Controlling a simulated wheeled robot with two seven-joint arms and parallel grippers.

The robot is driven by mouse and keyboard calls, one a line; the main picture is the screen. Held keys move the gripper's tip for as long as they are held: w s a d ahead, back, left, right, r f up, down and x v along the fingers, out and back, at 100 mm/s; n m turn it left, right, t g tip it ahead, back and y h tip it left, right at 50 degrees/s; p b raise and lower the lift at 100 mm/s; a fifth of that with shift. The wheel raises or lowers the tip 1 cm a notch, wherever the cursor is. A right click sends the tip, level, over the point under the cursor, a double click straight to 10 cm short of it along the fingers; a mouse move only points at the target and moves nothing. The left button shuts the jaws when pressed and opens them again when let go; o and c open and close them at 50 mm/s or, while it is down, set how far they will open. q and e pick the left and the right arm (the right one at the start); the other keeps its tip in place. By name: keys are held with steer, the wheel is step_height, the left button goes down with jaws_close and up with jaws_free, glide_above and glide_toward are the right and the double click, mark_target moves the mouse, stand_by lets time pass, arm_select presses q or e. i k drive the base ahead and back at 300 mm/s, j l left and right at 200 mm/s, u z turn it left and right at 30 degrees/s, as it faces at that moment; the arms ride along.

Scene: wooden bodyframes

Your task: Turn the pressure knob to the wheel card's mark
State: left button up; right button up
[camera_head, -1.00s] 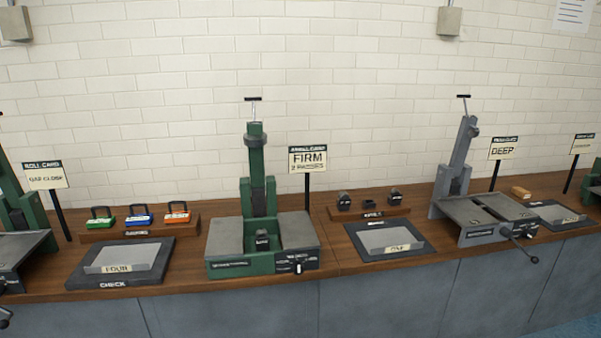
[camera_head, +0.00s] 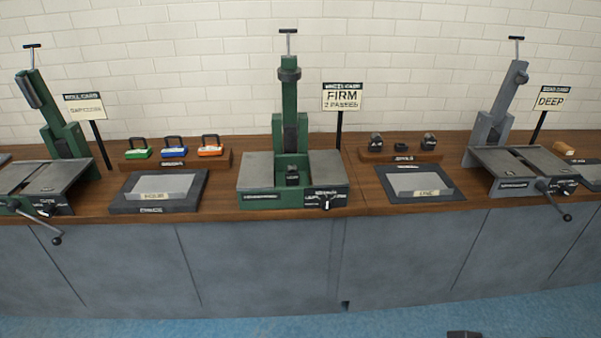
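The wheel card (camera_head: 342,97) stands on a black post behind the green press and reads "FIRM" and "2 PASSES". The green press (camera_head: 262,201) has a tall upright with a T-handle and a flat grey bed. Its pressure knob (camera_head: 327,202) is on the front face at the right, with a pale pointer that looks turned roughly downward. The marks around the knob are too small to read. No gripper is near the press. A small dark piece (camera_head: 463,334) at the bottom edge may be the tip of my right gripper. My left gripper is not in view.
Trays (camera_head: 120,207) (camera_head: 455,194) lie on either side of the press. Racks (camera_head: 128,164) (camera_head: 366,156) stand behind them. Another green press (camera_head: 60,178) and a grey press (camera_head: 512,186) have cranks sticking out in front. The blue floor before the cabinets looks clear.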

mark_target(326, 203)
steer(key=i+j+z, duration=0.1)
steer(key=i+z, duration=0.15)
steer(key=z, duration=0.15)
steer(key=i+j+z, duration=0.2)
steer(key=z, duration=0.15)
steer(key=i+j+z, duration=0.25)
steer(key=z, duration=0.15)
